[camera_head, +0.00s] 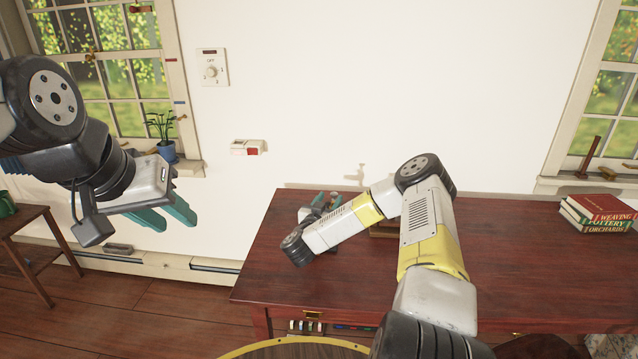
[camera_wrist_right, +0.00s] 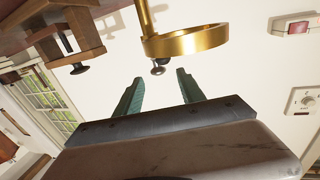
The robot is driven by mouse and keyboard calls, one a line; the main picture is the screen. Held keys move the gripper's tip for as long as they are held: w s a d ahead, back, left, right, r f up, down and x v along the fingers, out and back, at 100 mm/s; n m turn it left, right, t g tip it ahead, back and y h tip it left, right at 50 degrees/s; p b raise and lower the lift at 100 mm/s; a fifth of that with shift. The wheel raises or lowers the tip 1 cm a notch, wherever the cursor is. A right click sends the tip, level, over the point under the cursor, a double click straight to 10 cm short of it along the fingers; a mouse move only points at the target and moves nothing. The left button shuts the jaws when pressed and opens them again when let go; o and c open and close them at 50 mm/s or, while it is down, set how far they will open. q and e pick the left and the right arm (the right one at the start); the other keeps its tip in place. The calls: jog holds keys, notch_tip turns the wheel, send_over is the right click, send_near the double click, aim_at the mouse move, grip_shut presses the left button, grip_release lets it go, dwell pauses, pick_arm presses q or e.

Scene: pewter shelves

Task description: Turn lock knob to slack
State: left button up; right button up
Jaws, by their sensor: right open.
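In the right wrist view a small dark knob (camera_wrist_right: 158,67) with a pale metal face sits just under a brass ring (camera_wrist_right: 185,42) on a brass post (camera_wrist_right: 144,14). My right gripper (camera_wrist_right: 159,77) is open. Its two teal fingertips lie either side of the knob in the picture; I cannot tell whether they touch it. In the head view my right gripper (camera_head: 322,203) is small, over the table's left part, and my forearm hides most of the stand. My left gripper (camera_head: 168,215) is open and empty in the air left of the table.
The red-brown table (camera_head: 520,275) is mostly clear, with books (camera_head: 598,213) at its right. A wooden piece with another dark knob (camera_wrist_right: 78,68) stands close by in the wrist view. A wall dial (camera_head: 211,71) and red switch (camera_head: 248,148) are on the wall.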

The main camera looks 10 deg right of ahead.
jog(key=x, duration=0.7)
jog(key=shift+w+d, duration=0.25)
jog(key=shift+w, duration=0.05)
grip_shut()
